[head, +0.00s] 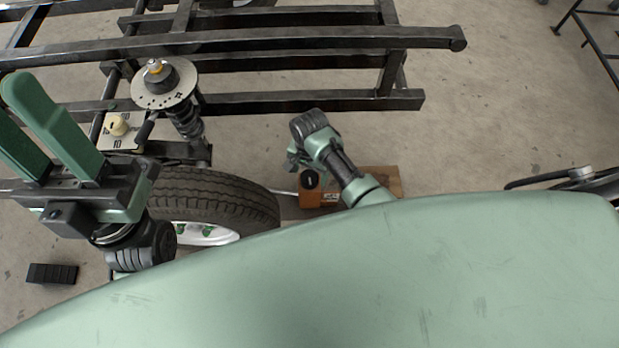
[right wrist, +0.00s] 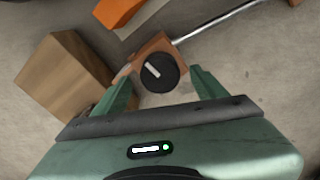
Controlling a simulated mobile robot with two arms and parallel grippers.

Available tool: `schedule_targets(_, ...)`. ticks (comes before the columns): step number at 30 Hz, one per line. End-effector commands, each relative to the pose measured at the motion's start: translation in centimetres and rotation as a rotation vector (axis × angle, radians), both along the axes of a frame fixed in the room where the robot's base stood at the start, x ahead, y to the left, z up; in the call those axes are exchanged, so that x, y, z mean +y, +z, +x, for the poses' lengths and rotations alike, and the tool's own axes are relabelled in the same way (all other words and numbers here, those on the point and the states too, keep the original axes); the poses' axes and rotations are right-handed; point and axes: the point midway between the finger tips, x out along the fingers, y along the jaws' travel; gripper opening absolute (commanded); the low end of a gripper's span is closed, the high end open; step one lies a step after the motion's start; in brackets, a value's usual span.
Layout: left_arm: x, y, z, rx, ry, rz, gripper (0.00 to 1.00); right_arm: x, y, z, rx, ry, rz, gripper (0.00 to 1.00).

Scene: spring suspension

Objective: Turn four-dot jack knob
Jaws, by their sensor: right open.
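A black round knob (right wrist: 158,72) with a white line across its top sits on an orange-brown block in the right wrist view. In the head view the knob (head: 309,180) is on the orange jack (head: 325,198), low beside the tyre. No dots can be made out. My right gripper (right wrist: 159,78) is open, with one finger on each side of the knob; contact is not visible. In the head view my right gripper (head: 294,158) is small and partly hidden by its wrist. My left gripper (head: 10,105) is open and empty at the left edge, its fingers apart.
A wooden block (right wrist: 65,75) stands close left of the jack in the right wrist view. A metal rod (right wrist: 215,20) runs off upper right. The tyre (head: 215,195), spring strut (head: 187,120) and black frame (head: 300,103) lie left and behind.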

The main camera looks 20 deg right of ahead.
Motion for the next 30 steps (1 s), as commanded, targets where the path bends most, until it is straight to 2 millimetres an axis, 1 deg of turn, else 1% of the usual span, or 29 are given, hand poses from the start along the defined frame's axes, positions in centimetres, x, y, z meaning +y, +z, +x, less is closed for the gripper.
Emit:
schedule_targets(1, 0.0, -1.1, -0.2, -0.009, -0.001, -0.003, 0.36, 0.0, -1.6, 0.0, 0.001, 0.001, -0.001, 0.72)
schedule_targets(6, 0.0, -1.9, -0.2, -0.013, 0.000, -0.003, 0.36, -0.1, -3.1, 0.0, 0.000, 0.001, -0.001, 0.72)
schedule_targets(10, 0.0, -2.1, -0.2, -0.013, 0.000, -0.002, 0.36, -0.1, -3.5, 0.1, -0.002, 0.001, -0.001, 0.72)
schedule_targets(17, 0.0, -2.0, -0.1, -0.012, 0.000, -0.002, 0.36, -0.1, -3.4, 0.1, -0.002, 0.001, -0.001, 0.72)
schedule_targets(18, 0.0, -2.0, -0.1, -0.012, 0.000, -0.002, 0.36, -0.1, -3.4, 0.0, -0.002, 0.001, -0.001, 0.66)
schedule_targets(20, 0.0, -2.0, -0.1, -0.012, -0.001, -0.002, 0.36, -0.1, -3.4, 0.0, -0.002, 0.001, -0.001, 0.50)
schedule_targets(21, 0.0, -2.0, -0.1, -0.012, -0.001, -0.002, 0.36, -0.1, -3.4, 0.0, -0.002, 0.001, -0.001, 0.38)
schedule_targets(23, 0.0, -2.0, -0.1, -0.012, -0.001, -0.002, 0.36, -0.1, -3.4, 0.0, -0.002, 0.001, -0.001, 0.22)
schedule_targets(24, 0.0, -2.0, -0.1, -0.012, -0.001, -0.002, 0.36, -0.1, -3.4, 0.0, -0.001, 0.001, -0.001, 0.11)
schedule_targets(25, 0.0, -2.0, -0.1, -0.011, -0.001, -0.002, 0.36, -0.1, -3.5, 0.0, -0.001, 0.001, -0.001, 0.09)
schedule_targets(30, 0.0, -1.8, -0.1, -0.012, -0.001, -0.002, 0.36, -0.1, -3.4, 0.0, -0.001, 0.010, -0.001, 0.09)
